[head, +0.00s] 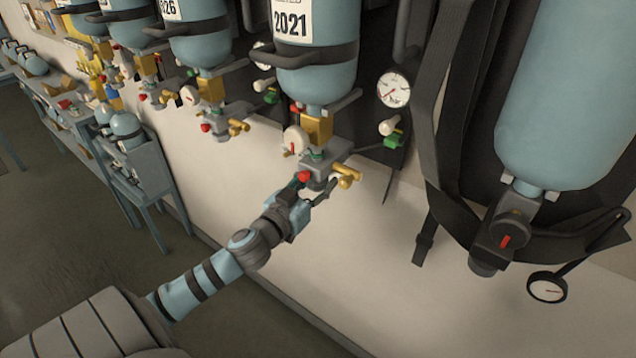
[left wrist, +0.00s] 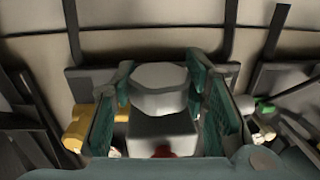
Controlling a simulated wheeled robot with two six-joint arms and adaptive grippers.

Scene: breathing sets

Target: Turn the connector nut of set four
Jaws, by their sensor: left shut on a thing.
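My left gripper (head: 312,191) reaches up to the valve block (head: 325,163) under the blue cylinder labelled 2021 (head: 318,75). In the left wrist view, the grey many-sided connector nut (left wrist: 158,88) sits between the green finger pads of my left gripper (left wrist: 160,105), which is shut on it. A grey block (left wrist: 160,132) with a red part (left wrist: 164,152) shows just below the nut. In the head view the nut is largely hidden by the fingers. My right gripper is in neither view.
A brass fitting (head: 347,176) and a red knob (head: 304,176) sit close by the fingers. A round gauge (head: 393,89) hangs to the right. A larger cylinder (head: 570,95) with black straps hangs further right. More sets and a blue-grey cart (head: 145,170) stand left.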

